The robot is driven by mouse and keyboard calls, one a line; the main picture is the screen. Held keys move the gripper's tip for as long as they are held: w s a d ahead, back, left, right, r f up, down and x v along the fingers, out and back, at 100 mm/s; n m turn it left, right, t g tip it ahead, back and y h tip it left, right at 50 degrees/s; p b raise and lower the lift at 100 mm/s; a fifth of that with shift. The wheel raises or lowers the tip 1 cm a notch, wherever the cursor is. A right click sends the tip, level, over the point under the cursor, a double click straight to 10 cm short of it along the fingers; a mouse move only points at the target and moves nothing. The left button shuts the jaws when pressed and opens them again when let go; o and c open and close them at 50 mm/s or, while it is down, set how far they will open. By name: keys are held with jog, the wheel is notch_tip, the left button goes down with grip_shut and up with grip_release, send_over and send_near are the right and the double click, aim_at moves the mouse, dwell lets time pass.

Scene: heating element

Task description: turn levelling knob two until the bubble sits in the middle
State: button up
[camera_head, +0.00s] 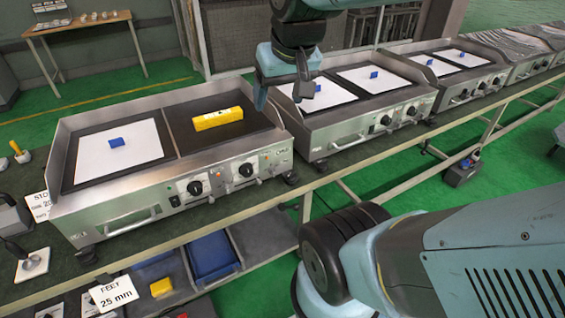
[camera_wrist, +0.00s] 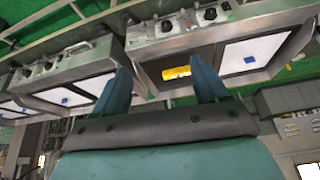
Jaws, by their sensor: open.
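A yellow spirit level (camera_head: 218,119) lies on the dark right plate of the nearest steel griddle (camera_head: 130,213). It also shows, partly cut off, in the wrist view (camera_wrist: 177,73). Its bubble is too small to make out. Black feet stand under the griddle's front corners, at the left (camera_head: 86,254) and right (camera_head: 291,178). No mark tells which is levelling knob two. Two dials, left (camera_head: 195,188) and right (camera_head: 246,170), are on the front panel. My gripper (camera_head: 282,92) is open and empty, above the gap near the griddle's right end. Both fingers show in the wrist view (camera_wrist: 162,80).
More griddles (camera_head: 355,100) continue along the bench to the right, close beside the first. A white sheet with a blue block (camera_head: 119,142) covers the left plate. A label stand (camera_head: 38,205) and tool (camera_head: 28,262) are at the left. A lower shelf holds blue bins (camera_head: 212,255).

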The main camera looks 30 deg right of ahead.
jog(key=shift+o, duration=0.6)
jog(key=w+d+f+m+g, duration=0.2)
jog(key=w+d+f+m, duration=0.1)
jog(key=w+f, duration=0.4)
jog(key=shift+d+f, duration=0.35)
jog(key=shift+f, duration=0.05)
jog(key=m+t+y, duration=0.7)
jog(key=m+t, duration=0.1)
jog(key=m, duration=1.8)
send_near(293, 173)
jog(key=shift+y, duration=0.3)
jog(key=x, duration=0.9)
jog(key=shift+f, duration=0.1)
jog(key=c, duration=1)
jog(key=shift+d, duration=0.15)
jog(key=shift+c, duration=0.2)
